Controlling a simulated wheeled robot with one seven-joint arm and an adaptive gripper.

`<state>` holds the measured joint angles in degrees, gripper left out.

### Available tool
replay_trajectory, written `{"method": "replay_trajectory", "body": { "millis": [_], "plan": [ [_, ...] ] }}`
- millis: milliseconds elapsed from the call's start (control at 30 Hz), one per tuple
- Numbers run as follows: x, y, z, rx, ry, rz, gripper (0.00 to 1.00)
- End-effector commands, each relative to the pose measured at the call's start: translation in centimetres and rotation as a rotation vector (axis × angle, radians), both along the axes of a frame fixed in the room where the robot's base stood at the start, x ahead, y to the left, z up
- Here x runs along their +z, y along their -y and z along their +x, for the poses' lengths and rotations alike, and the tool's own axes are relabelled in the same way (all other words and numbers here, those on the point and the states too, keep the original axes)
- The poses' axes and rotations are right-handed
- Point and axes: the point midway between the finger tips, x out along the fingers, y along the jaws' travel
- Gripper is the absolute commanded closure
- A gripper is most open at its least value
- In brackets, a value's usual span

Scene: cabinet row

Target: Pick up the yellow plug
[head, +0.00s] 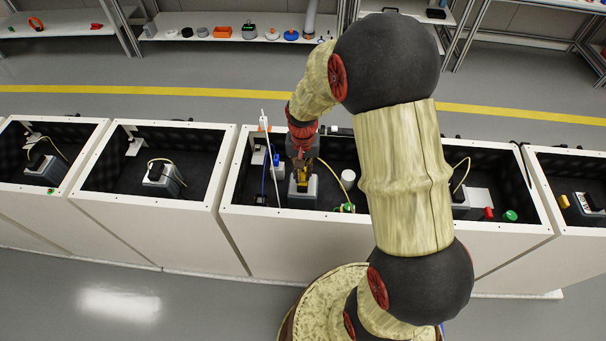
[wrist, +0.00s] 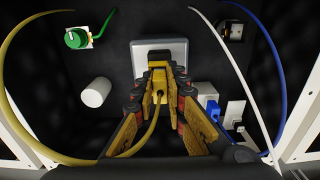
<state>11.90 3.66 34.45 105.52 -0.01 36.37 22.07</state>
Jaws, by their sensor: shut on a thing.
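The yellow plug (wrist: 160,84) is between the fingertips of my gripper (wrist: 160,78) in the wrist view, and a yellow cable runs from it toward the camera. My gripper is shut on the plug. Just past the fingertips is a grey box (wrist: 160,48); I cannot tell whether the plug is seated in it or apart from it. In the head view my gripper (head: 301,165) reaches down into the middle open cabinet, over the grey box (head: 302,193). The fingers mostly hide the plug there.
A blue plug (wrist: 209,101), a blue cable (wrist: 281,90) and a white cable (wrist: 246,80) are on the right. White cabinet walls (head: 228,170) surround the space.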

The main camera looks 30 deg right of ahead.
Motion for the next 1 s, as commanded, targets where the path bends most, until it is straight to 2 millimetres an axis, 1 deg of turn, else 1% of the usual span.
{"method": "replay_trajectory", "body": {
  "millis": [167,267,367,467,667,800,1000],
  "plan": [
    [0.3,0.0,0.0,0.0,0.001,-0.001,1.0],
    [0.9,0.0,0.1,0.0,0.001,0.0,1.0],
    [2.0,0.0,0.1,0.0,0.003,-0.001,1.0],
    [3.6,0.0,0.1,0.0,0.003,-0.001,1.0],
    [6.8,-1.7,-2.2,0.002,0.003,-0.001,1.0],
    [9.5,-3.0,-3.9,0.003,0.004,-0.001,1.0],
    [11.2,-5.6,-7.2,0.004,0.002,0.0,1.0]
  ]
}}
